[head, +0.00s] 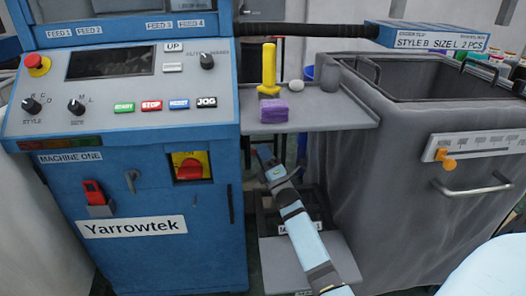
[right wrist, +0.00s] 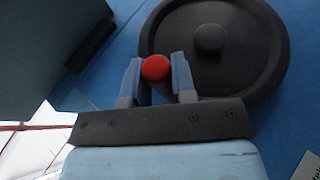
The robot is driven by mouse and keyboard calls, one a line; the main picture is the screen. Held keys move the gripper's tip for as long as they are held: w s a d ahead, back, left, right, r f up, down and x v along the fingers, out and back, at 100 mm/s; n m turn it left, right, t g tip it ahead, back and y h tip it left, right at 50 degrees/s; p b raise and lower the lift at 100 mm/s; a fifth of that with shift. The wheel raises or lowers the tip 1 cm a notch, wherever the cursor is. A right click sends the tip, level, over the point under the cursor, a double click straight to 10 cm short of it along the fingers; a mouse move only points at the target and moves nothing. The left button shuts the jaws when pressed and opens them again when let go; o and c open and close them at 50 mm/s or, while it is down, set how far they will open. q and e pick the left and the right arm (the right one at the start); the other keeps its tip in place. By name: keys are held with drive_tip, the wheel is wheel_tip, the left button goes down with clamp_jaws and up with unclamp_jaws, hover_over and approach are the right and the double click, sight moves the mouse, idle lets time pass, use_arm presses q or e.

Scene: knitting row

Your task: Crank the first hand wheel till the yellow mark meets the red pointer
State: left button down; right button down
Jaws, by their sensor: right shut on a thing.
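The hand wheel (right wrist: 240,75) is a dark round disc with a central hub on a blue panel, seen in the right wrist view. A red ball knob (right wrist: 155,67) sits at its left rim. My right gripper (right wrist: 154,75) is shut on this knob, one finger on either side. In the head view my right gripper (head: 264,153) is beside the right side of the blue machine, below the grey shelf, and the wheel cannot be seen there. I see neither the yellow mark nor the red pointer in either view. My left gripper is out of view.
The blue machine (head: 120,225) with its control panel stands at the left. The grey shelf (head: 335,115) above my right arm carries a yellow spool holder (head: 268,72) and a purple block (head: 273,110). A large grey bin (head: 385,200) stands close on the right.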

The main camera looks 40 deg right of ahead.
drive_tip(key=shift+w+d+f+h, duration=0.1)
drive_tip(key=shift+d+f+h, duration=0.1)
drive_tip(key=shift+f+h, duration=0.1)
idle(0.4)
drive_tip(key=c, duration=1.2)
unclamp_jaws()
drive_tip(key=shift+o, duration=1.2)
drive_tip(key=shift+w+f, duration=0.15)
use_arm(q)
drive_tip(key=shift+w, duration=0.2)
